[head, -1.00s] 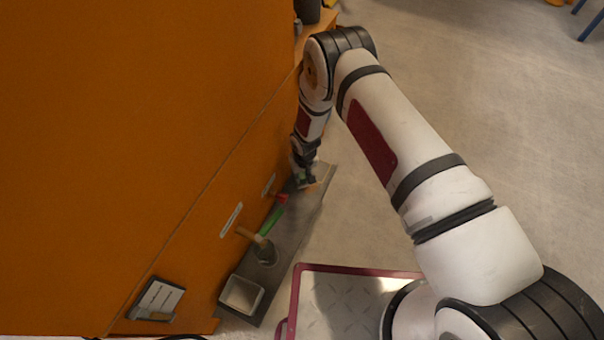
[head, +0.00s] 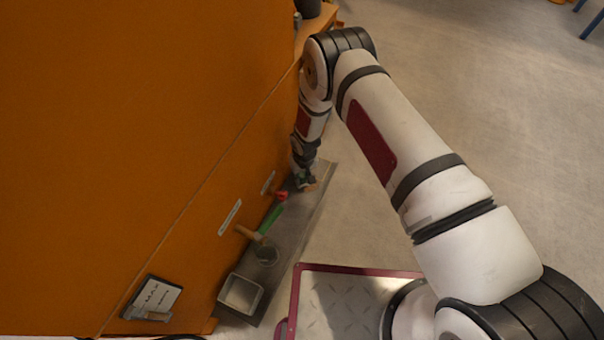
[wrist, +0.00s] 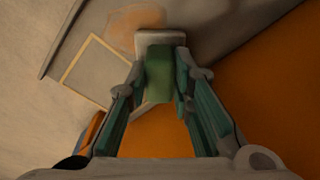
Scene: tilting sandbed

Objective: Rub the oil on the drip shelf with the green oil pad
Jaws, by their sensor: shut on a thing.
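The drip shelf (head: 300,229) is a long grey strip along the foot of an orange wall. My gripper (head: 304,180) is over its far part, and its fingers are shut on the green oil pad (wrist: 159,73) in the wrist view. The pad has a pale block (wrist: 160,41) at its far end, low over the shelf. A brownish oil patch (wrist: 132,27) lies on the shelf just beyond and left of the pad, partly hidden by it. A pale yellow square outline (wrist: 97,72) is left of the pad. I cannot tell whether the pad touches the shelf.
The orange wall (head: 110,140) rises close at left. Open floor (head: 450,90) lies to the right.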

